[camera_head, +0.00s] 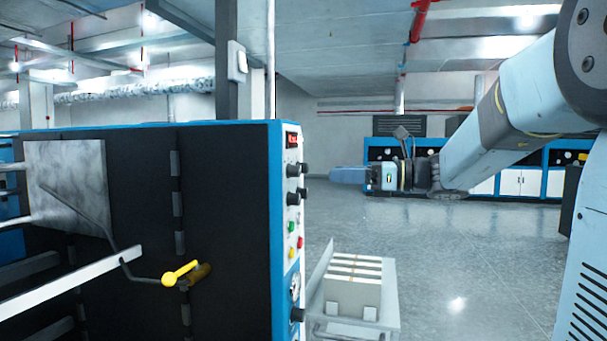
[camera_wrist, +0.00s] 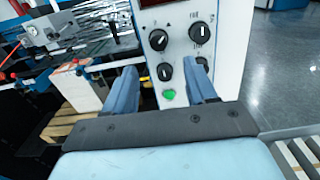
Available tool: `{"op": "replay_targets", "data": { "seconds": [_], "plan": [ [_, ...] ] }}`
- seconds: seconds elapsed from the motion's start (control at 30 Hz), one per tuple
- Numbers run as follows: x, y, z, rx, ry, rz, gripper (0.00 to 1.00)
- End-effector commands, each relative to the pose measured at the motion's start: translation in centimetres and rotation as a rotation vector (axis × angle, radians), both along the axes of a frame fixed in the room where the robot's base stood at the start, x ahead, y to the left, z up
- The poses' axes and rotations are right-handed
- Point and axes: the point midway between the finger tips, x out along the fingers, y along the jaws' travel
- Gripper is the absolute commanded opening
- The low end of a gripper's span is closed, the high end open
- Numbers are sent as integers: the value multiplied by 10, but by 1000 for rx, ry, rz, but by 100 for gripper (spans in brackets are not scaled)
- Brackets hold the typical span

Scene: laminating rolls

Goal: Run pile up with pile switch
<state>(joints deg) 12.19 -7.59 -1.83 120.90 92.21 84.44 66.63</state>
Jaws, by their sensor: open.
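The white control panel (camera_wrist: 180,20) carries several black rotary knobs. An upper left knob (camera_wrist: 158,40), an upper right knob (camera_wrist: 200,33) and a lower left knob (camera_wrist: 164,72) show in the wrist view. The labels are too small to tell which is the pile switch. A green button (camera_wrist: 168,95) sits below them. My gripper (camera_wrist: 161,73) is open and empty, its two blue fingers pointing at the panel with the lower left knob and green button between them in the picture. The right finger partly hides the lower right knob. In the head view my gripper (camera_head: 347,175) is right of the panel (camera_head: 292,185), apart from it.
The dark machine body (camera_head: 225,220) with a yellow-handled lever (camera_head: 180,273) fills the left of the head view. A trolley (camera_head: 385,330) holding a pale stack (camera_head: 352,290) stands on the floor beside the machine. Open floor (camera_head: 460,250) lies to the right.

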Motion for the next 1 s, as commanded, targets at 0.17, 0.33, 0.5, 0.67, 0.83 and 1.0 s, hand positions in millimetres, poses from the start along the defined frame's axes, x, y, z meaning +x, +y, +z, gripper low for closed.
{"op": "replay_targets", "data": {
  "seconds": [0.17, 0.33, 0.5, 0.67, 0.83, 1.0],
  "plan": [
    [11, 31, 0, -1, 0, 2, 56],
    [20, 57, 0, -1, -1, 2, 56],
    [27, 74, 0, -1, -1, 0, 56],
    [30, 82, 0, -1, -1, 0, 56],
    [30, 84, 0, -1, -1, -1, 56],
    [30, 84, 0, -1, -1, -1, 52]
  ]
}}
